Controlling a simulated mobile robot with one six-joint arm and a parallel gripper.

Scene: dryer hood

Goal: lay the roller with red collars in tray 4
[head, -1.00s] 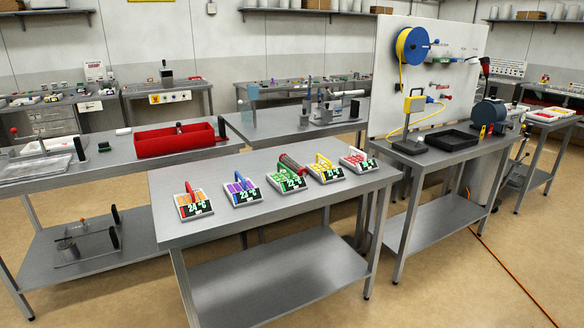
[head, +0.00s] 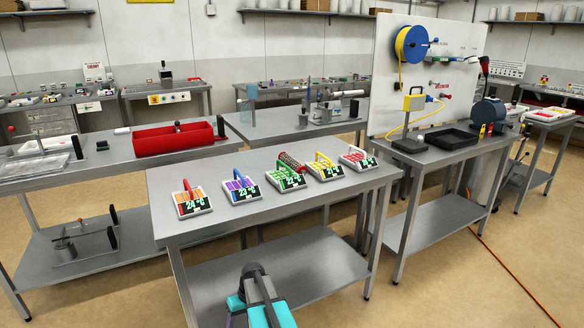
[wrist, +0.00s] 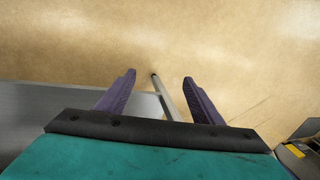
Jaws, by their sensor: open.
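A dark roller with reddish parts (head: 290,162) lies tilted at the third tray from the left, the green one (head: 291,185), partly behind its handle. I cannot tell whether it rests in that tray or just behind it. Several small trays with coloured inserts, handles and number displays stand in a row: orange (head: 191,204), purple (head: 240,191), yellow (head: 326,171) and red (head: 358,159). I cannot read which is tray 4. My gripper (wrist: 158,80) is open and empty in the wrist view, over the floor beside a table leg.
The trays stand on a steel table (head: 220,225) with a lower shelf. A red bin (head: 175,138) is on the left bench. A black tray (head: 452,138) and a lamp-like stand (head: 409,140) are on the right bench. The table's front surface is clear.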

